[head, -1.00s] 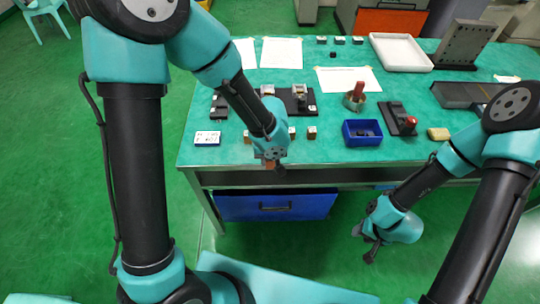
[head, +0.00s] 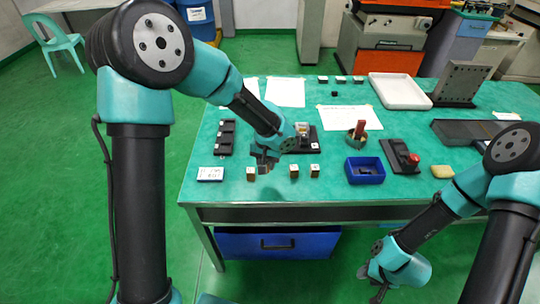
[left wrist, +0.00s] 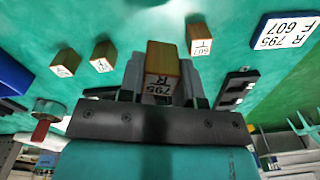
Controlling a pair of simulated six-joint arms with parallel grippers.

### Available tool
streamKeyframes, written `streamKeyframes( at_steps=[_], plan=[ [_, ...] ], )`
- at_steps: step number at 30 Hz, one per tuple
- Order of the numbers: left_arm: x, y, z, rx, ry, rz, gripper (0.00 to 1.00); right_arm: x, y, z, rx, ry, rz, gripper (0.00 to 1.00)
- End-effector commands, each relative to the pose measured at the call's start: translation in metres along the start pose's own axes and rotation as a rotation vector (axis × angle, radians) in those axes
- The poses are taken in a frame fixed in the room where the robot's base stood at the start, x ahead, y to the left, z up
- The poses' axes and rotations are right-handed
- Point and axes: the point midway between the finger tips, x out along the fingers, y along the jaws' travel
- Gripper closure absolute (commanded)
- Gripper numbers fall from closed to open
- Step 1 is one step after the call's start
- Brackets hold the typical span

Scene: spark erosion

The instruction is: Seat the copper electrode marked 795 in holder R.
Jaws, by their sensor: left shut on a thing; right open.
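My left gripper (head: 266,160) is shut on a copper electrode (left wrist: 163,62); its marking reads 795 and R in the left wrist view. The gripper hangs over the front part of the table, between loose blocks and a black holder plate (head: 313,148). One holder (head: 302,129) shows on the plate; my left arm hides the rest, and I cannot read its letter. A white card (head: 210,174) reads R 795, F 607 in the left wrist view (left wrist: 284,36). My right gripper (head: 375,283) is open and empty, low in front of the table.
Loose blocks stand near the front edge: one (head: 251,174) left, two (head: 294,171) (head: 314,171) right. A black rack (head: 227,138) lies left. A white tray (head: 400,91) is behind.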

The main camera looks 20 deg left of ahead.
Motion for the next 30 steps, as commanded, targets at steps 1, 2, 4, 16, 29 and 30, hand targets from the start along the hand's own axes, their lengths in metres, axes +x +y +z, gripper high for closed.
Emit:
streamKeyframes(
  at_steps=[1,2,4,16,29,30],
  plan=[
    [-0.005,-0.006,-0.010,0.032,0.002,0.002,1.00,0.000,0.000,0.000,0.000,0.000,0.000,0.57],
    [-0.007,-0.010,-0.015,0.055,0.001,0.004,1.00,0.000,0.000,0.000,0.000,0.000,0.000,0.57],
    [-0.013,-0.018,-0.026,0.111,-0.002,0.009,1.00,0.000,0.000,0.000,0.000,0.000,0.000,0.57],
    [-0.030,-0.038,-0.051,0.275,-0.011,0.034,1.00,0.000,0.000,0.000,0.000,0.000,0.000,0.57],
    [-0.029,-0.038,-0.050,0.275,-0.011,0.034,1.00,0.000,0.000,0.000,0.000,0.000,0.000,0.57],
    [-0.029,-0.038,-0.050,0.275,-0.011,0.034,1.00,0.000,0.000,0.000,0.000,0.000,0.000,0.57]
  ],
)
